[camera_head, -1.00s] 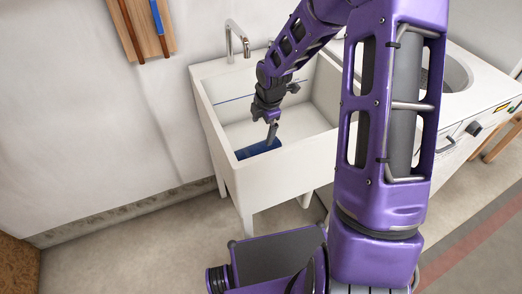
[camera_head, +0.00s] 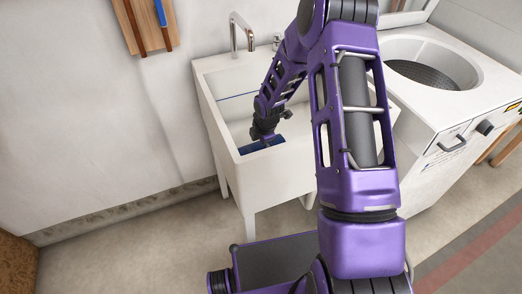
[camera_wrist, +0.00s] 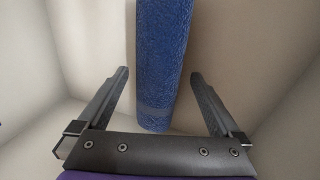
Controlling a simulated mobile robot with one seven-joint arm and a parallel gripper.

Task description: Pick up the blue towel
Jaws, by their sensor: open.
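The blue towel (camera_wrist: 163,60) is a long rolled shape lying in the white sink. In the wrist view it runs from the top edge down to between my fingers. In the head view its blue end (camera_head: 262,144) shows near the sink's front wall, partly hidden by my gripper. My gripper (camera_wrist: 160,82) is open, with one finger on each side of the towel and a visible gap on both sides. I cannot tell how far the fingertips are above the sink floor.
The white sink (camera_head: 221,131) has walls around my gripper on all sides. A faucet (camera_head: 241,35) rises at its back. A white washing machine (camera_head: 429,137) stands to the right. A wooden board (camera_head: 147,25) hangs on the wall at left. The floor in front is clear.

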